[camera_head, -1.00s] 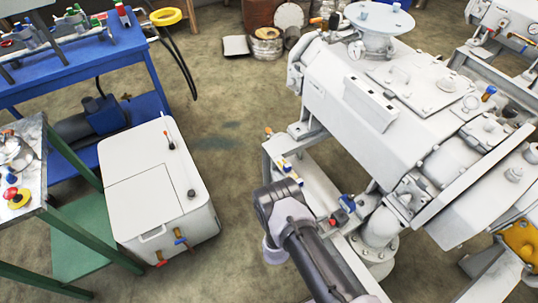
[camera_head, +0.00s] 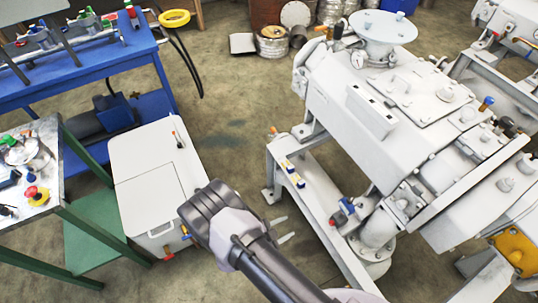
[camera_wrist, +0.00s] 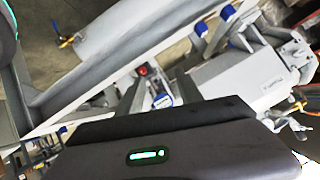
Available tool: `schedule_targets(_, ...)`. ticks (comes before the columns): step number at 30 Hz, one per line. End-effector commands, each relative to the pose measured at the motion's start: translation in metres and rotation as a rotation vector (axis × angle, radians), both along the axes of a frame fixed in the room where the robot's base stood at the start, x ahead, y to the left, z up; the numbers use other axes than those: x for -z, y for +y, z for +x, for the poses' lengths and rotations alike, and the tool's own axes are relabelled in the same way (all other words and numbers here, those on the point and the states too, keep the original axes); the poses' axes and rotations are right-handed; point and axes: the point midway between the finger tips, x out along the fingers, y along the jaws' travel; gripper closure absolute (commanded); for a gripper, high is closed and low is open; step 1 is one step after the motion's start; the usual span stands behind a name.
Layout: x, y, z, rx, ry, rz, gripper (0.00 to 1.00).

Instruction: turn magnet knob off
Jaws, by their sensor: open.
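No part is clearly marked as the magnet knob. A small red knob with blue beside it (camera_head: 341,213) sits on the light grey machine frame in the head view. A red knob (camera_wrist: 143,70) with blue parts near it also shows in the wrist view; I cannot tell if it is the same one. Another red knob on a yellow base (camera_head: 32,193) stands on the left bench. My gripper (camera_head: 283,229) is open and empty, left of the machine frame and apart from these knobs. The knobs' settings are too small to read.
A white cabinet (camera_head: 150,165) stands at the left beside the green-framed bench (camera_head: 70,225). The large grey vacuum machine (camera_head: 345,125) fills the right, with pipes and a yellow plate (camera_head: 520,250). Bare floor (camera_head: 235,120) lies between cabinet and machine.

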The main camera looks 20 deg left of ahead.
Motion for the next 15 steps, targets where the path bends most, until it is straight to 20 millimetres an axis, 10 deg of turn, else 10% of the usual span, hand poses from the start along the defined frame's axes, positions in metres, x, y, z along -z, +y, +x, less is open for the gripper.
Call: schedule_targets(15, -0.101, 0.072, 0.079, -0.073, 0.117, 0.325, 0.57)
